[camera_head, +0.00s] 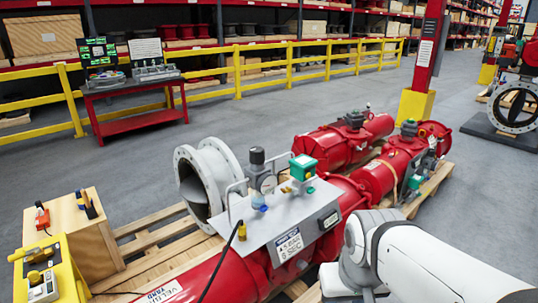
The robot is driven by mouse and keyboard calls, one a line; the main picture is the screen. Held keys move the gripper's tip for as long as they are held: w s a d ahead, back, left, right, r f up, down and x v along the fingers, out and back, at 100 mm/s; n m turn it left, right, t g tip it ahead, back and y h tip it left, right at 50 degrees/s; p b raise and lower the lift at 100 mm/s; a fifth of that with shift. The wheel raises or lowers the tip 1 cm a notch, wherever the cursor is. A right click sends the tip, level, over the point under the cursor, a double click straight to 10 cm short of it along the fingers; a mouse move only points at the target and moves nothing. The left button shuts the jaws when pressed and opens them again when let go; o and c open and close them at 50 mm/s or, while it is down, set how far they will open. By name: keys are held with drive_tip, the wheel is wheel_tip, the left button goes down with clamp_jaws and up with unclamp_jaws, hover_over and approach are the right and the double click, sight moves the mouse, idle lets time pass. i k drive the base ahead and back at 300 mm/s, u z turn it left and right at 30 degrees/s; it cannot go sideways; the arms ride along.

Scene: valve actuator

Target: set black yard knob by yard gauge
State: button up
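A black knob (257,156) stands upright on top of a small fitting on the grey panel of the red valve actuator (225,278). A round gauge (267,183) with a pale face sits just below and to the right of the knob, close to it. The gauge's reading is too small to tell. My white arm (430,265) reaches in from the lower right, to the right of the panel and apart from the knob. My gripper is not visible.
The grey panel (292,222) also carries a green box (302,167), metal handles and a cable. A yellow unit (45,275) and a wooden box (75,235) stand at left. Red cylinders on pallets lie behind; clear floor lies beyond, before a yellow railing (290,62).

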sight(257, 155)
drive_tip(key=z, duration=0.75)
drive_tip(key=k, duration=1)
drive_tip(key=z, duration=0.75)
drive_tip(key=i, duration=0.45)
drive_tip(key=u, duration=1.1)
drive_tip(key=i, duration=1.6)
drive_tip(key=u, duration=0.55)
